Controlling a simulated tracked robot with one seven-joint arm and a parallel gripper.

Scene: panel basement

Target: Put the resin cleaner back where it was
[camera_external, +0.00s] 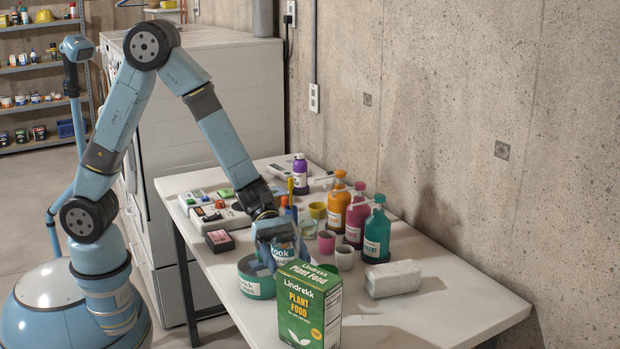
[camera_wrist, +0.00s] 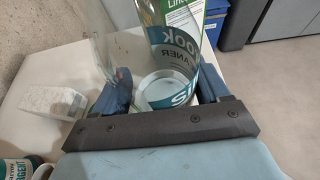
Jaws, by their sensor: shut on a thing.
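The resin cleaner is a clear glass-like container with a teal and white label; it fills the middle of the wrist view (camera_wrist: 172,62), where part of its lettering reads "ANER". In the external view its label (camera_external: 284,251) shows at my gripper, behind the plant food box. My gripper (camera_external: 277,236) is shut on it, with a blue finger on each side of the container in the wrist view. The box hides its lower part in the external view, so I cannot tell whether it touches the table.
The green plant food box (camera_external: 309,308) stands close in front. A teal tub (camera_external: 256,288) is just left. A white block (camera_external: 393,279), a teal bottle (camera_external: 376,235) and cups (camera_external: 344,259) are to the right. The table (camera_external: 450,306) is clear at its right front.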

